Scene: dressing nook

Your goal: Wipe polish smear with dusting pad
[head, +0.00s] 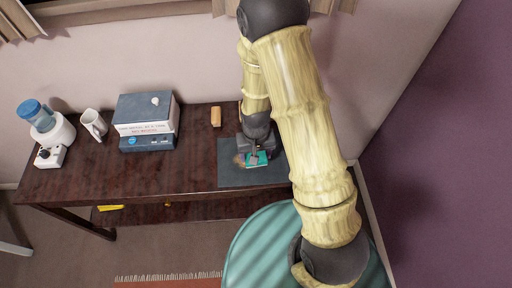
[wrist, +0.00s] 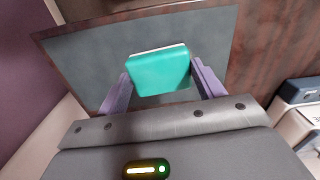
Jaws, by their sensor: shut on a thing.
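The dusting pad is a teal block with a pale edge, seen in the head view (head: 262,160) and in the wrist view (wrist: 160,72). My gripper (head: 257,151) is shut on it, and in the wrist view its purple fingers (wrist: 163,74) stand at both sides of the pad. The pad is over the dark grey mat (head: 232,178) at the desk's right part; I cannot tell if it touches. A brownish polish smear (head: 238,160) shows on the mat just left of the pad in the head view. I cannot make it out in the wrist view.
The dark wooden desk (head: 75,178) runs left. An orange block (head: 215,117) lies behind the mat. The desk front between mug and mat is clear. A purple wall (head: 440,170) is at right.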

